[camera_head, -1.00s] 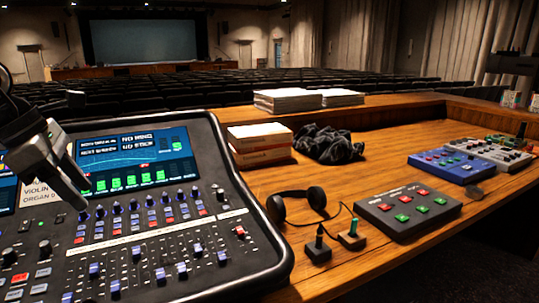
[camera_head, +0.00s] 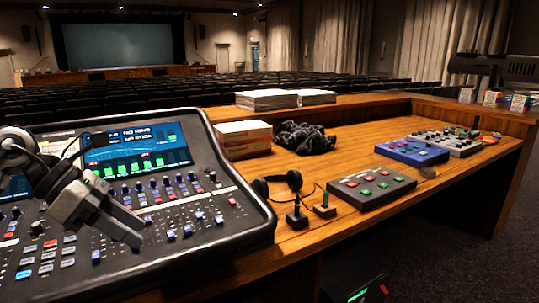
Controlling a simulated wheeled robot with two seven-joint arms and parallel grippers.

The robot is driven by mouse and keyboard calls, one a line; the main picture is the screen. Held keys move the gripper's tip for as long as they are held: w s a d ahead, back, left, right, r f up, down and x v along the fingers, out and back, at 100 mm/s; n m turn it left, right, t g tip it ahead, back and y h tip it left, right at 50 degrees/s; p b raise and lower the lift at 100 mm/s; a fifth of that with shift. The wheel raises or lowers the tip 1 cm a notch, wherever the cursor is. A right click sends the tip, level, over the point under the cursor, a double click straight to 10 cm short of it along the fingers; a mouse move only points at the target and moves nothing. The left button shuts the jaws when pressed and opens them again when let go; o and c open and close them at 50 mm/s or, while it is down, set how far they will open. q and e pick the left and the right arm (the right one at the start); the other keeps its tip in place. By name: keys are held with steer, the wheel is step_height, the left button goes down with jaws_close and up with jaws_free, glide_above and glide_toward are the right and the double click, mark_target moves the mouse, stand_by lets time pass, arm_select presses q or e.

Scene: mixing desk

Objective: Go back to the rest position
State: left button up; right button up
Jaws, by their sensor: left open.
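My left gripper (camera_head: 128,226) comes in from the left edge. It is open and empty, above the lower left of the mixing console (camera_head: 228,190). It hides some of the faders and buttons behind it. I cannot tell how high above the panel it is. My right gripper is not in view. The console's lit screen (camera_head: 140,148) shows beyond my left gripper.
On the wooden desk (camera_head: 365,140) are headphones (camera_head: 292,181), two small joysticks (camera_head: 297,217), a grey button box (camera_head: 371,188), a blue box (camera_head: 411,152), a grey box (camera_head: 445,141), a black cable heap (camera_head: 305,138) and paper stacks (camera_head: 243,138). Dark floor lies to the right.

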arm_select(q)
steer(key=s+d+f+n+t+h, duration=0.1)
steer(key=d+f+n+t+h, duration=0.15)
steer(key=d+n+h, duration=0.45)
steer(key=s+d+f+n+t+h, duration=0.15)
steer(key=d+n+t+h, duration=0.25)
steer(key=d+n, duration=0.4)
steer(key=s+a+f+n+y, duration=0.1)
steer(key=s+f+n+y, duration=0.3)
steer(key=f+n, duration=0.5)
steer(key=s+a+f+n+t+y, duration=0.1)
steer(key=s+f+n+y, duration=0.3)
steer(key=f+n, duration=0.5)
steer(key=s+a+f+n+y, duration=0.1)
steer(key=s+f+n+y, duration=0.3)
steer(key=f+n+y, duration=0.4)
steer(key=f+n, duration=0.1)
steer(key=n, duration=0.4)
steer(key=shift+s+f, duration=0.2)
steer(key=shift+s, duration=0.1)
steer(key=shift+t, duration=0.35)
